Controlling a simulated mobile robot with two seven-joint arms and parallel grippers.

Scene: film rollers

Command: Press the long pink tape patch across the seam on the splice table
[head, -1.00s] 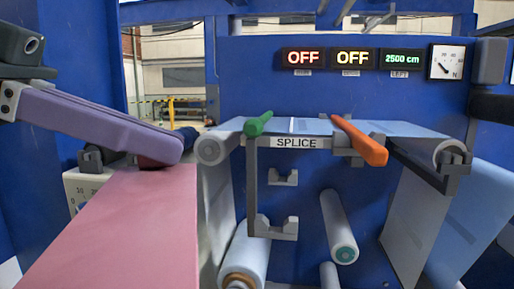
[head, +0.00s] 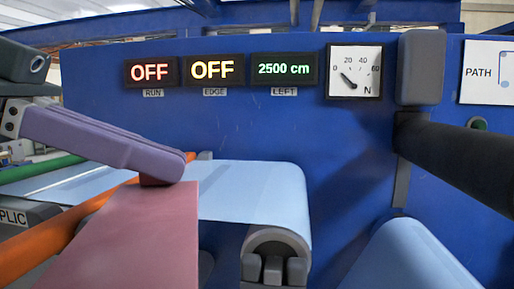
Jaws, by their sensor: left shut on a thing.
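The long pink tape patch (head: 140,243) hangs as a broad flat strip at the lower left. My left gripper (head: 163,180), at the end of a purple arm link, is shut on its far end. The splice table's light blue film (head: 240,188) lies behind the patch and to both sides. A pale line (head: 55,184) that looks like the seam crosses the film at the far left, between the green bar (head: 45,168) and the orange bar (head: 55,232). The patch appears above the film and in front of it; I cannot tell whether they touch. My right gripper is not in view.
The table's sign (head: 13,217) is cut off by the left edge. A roller end in a grey bracket (head: 275,262) stands below the film's right end. A thick black cylinder (head: 460,165) juts out at the right. The RUN display (head: 150,72) reads OFF.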

